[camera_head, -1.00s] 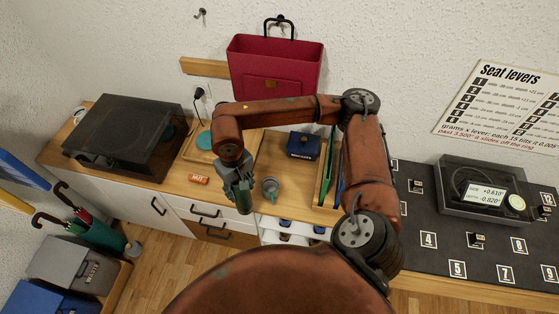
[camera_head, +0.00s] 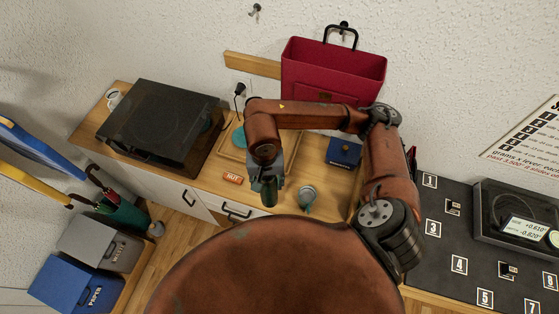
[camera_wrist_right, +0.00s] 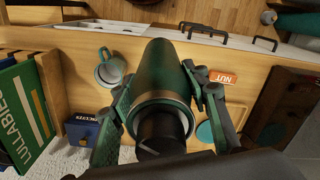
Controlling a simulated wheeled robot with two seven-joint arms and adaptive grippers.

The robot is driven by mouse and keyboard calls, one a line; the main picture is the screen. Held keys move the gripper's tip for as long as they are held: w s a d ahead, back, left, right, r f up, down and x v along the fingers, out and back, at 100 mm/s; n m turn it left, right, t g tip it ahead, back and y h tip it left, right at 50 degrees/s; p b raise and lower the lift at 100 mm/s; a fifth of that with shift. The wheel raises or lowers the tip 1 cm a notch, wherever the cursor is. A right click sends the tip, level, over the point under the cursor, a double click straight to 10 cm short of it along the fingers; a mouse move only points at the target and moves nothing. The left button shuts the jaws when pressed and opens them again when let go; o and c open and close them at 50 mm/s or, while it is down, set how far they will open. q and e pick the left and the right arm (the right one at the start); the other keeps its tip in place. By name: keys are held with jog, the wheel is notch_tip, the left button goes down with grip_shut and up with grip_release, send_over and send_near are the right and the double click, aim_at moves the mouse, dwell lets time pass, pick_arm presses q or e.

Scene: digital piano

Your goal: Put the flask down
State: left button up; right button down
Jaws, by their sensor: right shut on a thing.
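The flask (camera_wrist_right: 160,75) is dark green with a pale ring and a black end, seen lengthwise in the right wrist view. My right gripper (camera_wrist_right: 160,112) is shut on it, one finger on each side. In the head view my right gripper (camera_head: 268,180) and the flask (camera_head: 268,192) are near the front edge of the wooden counter (camera_head: 205,182), between the orange NUT box and a grey cup. I cannot tell whether the flask touches the counter. My left gripper is not in view.
The orange NUT box (camera_head: 233,178) is left of the flask and the grey cup (camera_head: 307,196) right. A blue box (camera_head: 343,153) stands behind the cup. A round teal disc (camera_head: 239,138) lies behind the NUT box. A dark-lidded turntable (camera_head: 160,122) stands at the left.

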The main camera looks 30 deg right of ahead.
aim_at(271, 191)
jog(key=s, duration=0.1)
jog(key=s+r+m, duration=0.1)
jog(key=s, duration=0.1)
jog(key=shift+s+a+r+m+p, duration=0.15)
jog(key=shift+a+r+m+p, duration=0.2)
jog(key=shift+m+p, duration=0.05)
jog(key=shift+w+m, duration=0.2)
jog(key=shift+m, duration=0.1)
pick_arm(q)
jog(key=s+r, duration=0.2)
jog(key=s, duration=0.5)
pick_arm(e)
jog(key=shift+w+d+f, duration=0.4)
jog(key=shift+w+d, duration=0.05)
jog(key=shift+w, duration=0.15)
pick_arm(q)
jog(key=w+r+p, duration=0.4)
jog(key=p, duration=0.1)
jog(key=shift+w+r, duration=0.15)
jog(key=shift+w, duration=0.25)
pick_arm(e)
jog(key=w+d+f, duration=0.6)
jog(key=d+f, duration=0.5)
jog(key=f, duration=0.1)
jog(key=shift+w+f, duration=0.2)
jog(key=shift+f, duration=0.05)
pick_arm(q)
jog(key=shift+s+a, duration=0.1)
